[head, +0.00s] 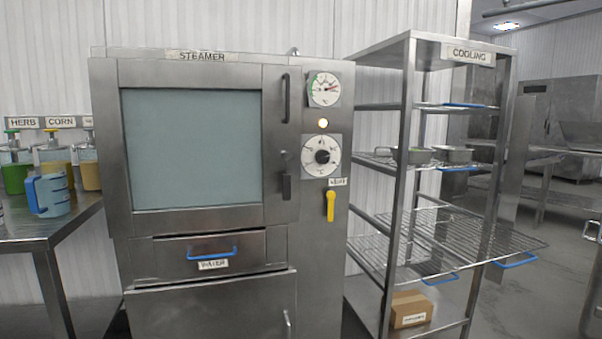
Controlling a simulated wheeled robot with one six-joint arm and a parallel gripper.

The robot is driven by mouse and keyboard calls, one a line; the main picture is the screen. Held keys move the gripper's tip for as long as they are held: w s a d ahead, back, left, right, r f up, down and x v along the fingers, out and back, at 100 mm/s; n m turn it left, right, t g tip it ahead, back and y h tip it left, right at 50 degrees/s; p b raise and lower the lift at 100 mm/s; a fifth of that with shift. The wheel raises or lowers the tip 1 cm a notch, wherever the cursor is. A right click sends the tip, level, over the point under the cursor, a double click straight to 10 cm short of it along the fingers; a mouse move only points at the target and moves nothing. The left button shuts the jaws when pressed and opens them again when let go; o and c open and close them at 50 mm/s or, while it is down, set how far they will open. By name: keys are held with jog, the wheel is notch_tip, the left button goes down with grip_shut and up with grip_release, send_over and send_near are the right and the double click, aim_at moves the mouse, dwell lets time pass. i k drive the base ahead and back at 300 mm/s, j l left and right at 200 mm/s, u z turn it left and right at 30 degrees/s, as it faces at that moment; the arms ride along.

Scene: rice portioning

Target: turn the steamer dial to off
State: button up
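The steamer (285,230) stands in the middle of the head view, with its glass door (190,150) shut. On its right-hand panel is the steamer dial (322,157), a black knob on a white marked plate; its markings are too small to read. Above the dial a small round lamp (323,124) glows warm white. Above the lamp is a round gauge (324,89) with a needle and a green and red scale. A yellow valve handle (330,206) points down below the dial. My gripper is not in view.
A drawer labelled WATER (170,251) with a blue handle is shut below the door. At the right stands the COOLING rack (411,120) with pans and a pulled-out wire shelf (480,238). At the left a table (40,236) holds pump bottles and a blue jug (50,196).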

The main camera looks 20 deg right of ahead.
aim_at(322, 156)
jog(key=i+l, duration=0.15)
jog(key=i, duration=0.3)
jog(key=i+l, duration=0.2)
jog(key=i, duration=0.25)
jog(key=z, duration=0.05)
